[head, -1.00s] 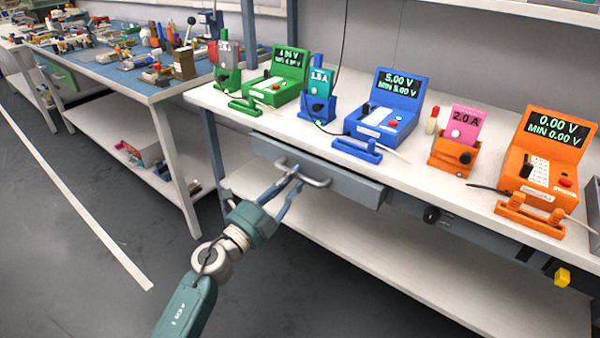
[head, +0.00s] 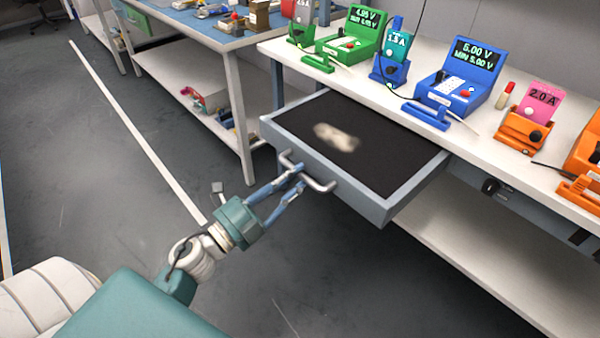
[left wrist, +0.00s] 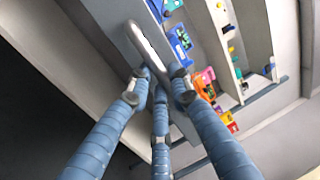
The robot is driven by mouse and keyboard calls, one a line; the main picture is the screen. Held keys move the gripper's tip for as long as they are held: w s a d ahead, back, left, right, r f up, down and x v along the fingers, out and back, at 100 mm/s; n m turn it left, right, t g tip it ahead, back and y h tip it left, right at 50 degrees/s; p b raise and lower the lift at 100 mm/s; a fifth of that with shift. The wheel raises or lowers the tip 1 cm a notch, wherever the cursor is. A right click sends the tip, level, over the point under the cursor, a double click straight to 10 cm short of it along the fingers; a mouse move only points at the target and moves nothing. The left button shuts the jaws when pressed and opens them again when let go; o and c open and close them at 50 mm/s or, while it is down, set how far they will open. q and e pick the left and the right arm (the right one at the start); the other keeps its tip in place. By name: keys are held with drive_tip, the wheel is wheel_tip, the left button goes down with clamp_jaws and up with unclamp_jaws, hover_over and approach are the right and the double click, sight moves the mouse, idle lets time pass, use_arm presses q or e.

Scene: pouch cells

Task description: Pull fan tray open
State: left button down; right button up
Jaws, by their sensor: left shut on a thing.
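The drawer (head: 385,205) under the white workbench stands pulled out in the head view, with a dark lining and a pale blurry patch on its floor. I see no fans in it. A grey bar handle (head: 318,184) runs across its front. My left gripper (head: 293,172) is shut on this handle, its blue fingers around the bar. In the left wrist view, the fingers (left wrist: 158,82) meet at the pale handle (left wrist: 148,45); the exact contact is partly hidden. My right gripper is not in view.
On the workbench (head: 400,85) stand a green tester (head: 352,38), a blue tester (head: 462,75) and orange units (head: 525,125) with cables. Another bench (head: 185,30) with a blue top holds tools at the back left. The grey floor (head: 110,170) left of the drawer is clear.

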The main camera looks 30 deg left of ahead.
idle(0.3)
use_arm(q)
drive_tip(key=c, duration=1.6)
unclamp_jaws()
drive_tip(key=shift+o, duration=0.2)
drive_tip(key=v, duration=1.2)
